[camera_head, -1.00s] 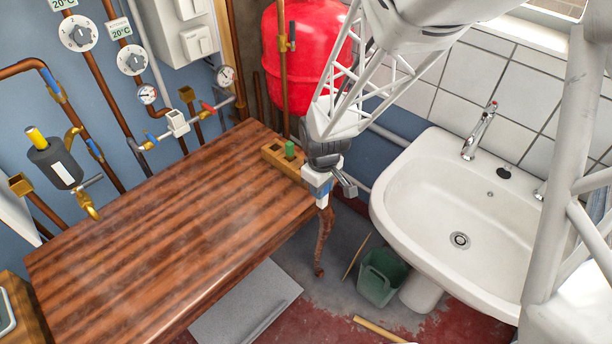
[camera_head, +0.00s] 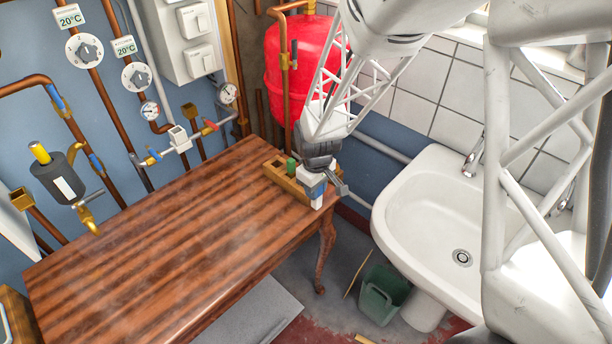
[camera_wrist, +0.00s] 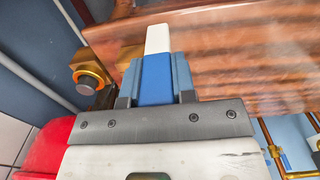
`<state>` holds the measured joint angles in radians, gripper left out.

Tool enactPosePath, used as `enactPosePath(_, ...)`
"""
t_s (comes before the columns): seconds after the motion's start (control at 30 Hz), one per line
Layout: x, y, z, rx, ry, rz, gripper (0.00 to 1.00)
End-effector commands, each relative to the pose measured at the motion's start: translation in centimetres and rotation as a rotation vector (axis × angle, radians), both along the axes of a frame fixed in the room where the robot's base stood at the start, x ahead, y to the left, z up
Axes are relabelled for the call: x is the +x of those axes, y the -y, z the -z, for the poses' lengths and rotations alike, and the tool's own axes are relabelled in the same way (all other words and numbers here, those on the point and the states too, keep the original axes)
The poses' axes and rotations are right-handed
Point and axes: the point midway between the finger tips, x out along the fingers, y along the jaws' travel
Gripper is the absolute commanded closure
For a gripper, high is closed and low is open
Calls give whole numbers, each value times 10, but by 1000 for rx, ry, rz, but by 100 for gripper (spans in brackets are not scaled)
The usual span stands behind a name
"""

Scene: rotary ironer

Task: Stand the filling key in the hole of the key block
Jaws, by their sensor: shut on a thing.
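The key block (camera_head: 272,167) is a wooden bar at the far right corner of the brown table, with a green peg (camera_head: 291,167) standing in it. My gripper (camera_head: 315,188) is at the right end of the block, by the table corner, and partly covers that end. It is shut on a blue and white piece, which I take for the filling key (camera_wrist: 156,80). In the wrist view the blue part sits between the fingers and the white end sticks out beyond them. The hole and any gap between key and block are not clear.
The brown table (camera_head: 160,225) is bare in the middle. Behind it are wall pipes with valves and a red tank (camera_head: 300,75). To the right are a white sink (camera_head: 420,215) and, on the floor, a green bucket (camera_head: 383,292).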

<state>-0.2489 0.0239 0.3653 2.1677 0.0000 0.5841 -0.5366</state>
Motion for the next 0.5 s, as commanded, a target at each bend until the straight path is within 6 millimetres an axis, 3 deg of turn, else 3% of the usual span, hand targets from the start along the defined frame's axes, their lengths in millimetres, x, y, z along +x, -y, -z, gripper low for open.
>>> enactPosePath(0.5, 67, -16, 7, -1, -1, 0, 100)
